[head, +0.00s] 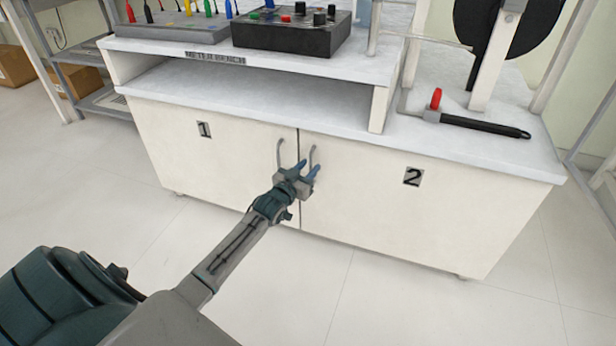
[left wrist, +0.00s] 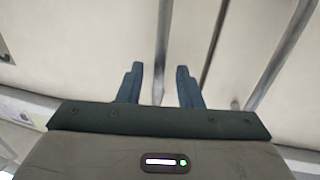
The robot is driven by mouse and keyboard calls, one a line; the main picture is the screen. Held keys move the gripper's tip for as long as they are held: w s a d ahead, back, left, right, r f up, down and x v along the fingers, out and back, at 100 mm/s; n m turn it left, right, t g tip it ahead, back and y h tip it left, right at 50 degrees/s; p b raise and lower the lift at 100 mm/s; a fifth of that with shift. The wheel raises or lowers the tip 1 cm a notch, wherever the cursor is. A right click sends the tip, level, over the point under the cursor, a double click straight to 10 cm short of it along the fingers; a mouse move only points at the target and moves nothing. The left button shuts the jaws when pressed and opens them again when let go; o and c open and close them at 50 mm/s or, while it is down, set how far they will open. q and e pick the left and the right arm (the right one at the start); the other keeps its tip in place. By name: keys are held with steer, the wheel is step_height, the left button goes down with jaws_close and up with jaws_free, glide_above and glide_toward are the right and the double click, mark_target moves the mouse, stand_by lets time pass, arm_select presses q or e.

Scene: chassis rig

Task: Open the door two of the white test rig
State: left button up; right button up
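The white test rig (head: 240,170) has two front doors, both closed with a thin seam between them. Door two (head: 385,215) is the right one, with a black "2" label (head: 412,177). Its grey vertical handle (head: 313,153) is right of the seam. Door one's handle (head: 280,154) is just left of it. My left gripper (head: 307,166) is at door two's handle, fingers open. In the left wrist view a grey handle bar (left wrist: 163,45) runs between the open fingers (left wrist: 159,85), with room on both sides. My right gripper is out of view.
A black control box (head: 290,35) and a tool tray (head: 175,28) stand on the rig's upper shelf. A black bar with a red knob (head: 480,124) lies on the right worktop. The floor (head: 400,300) in front of the doors is clear. Metal shelving (head: 85,75) stands at left.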

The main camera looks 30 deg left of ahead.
arm_select(q)
steer(key=shift+w, duration=0.15)
jaws_close()
stand_by(0.4)
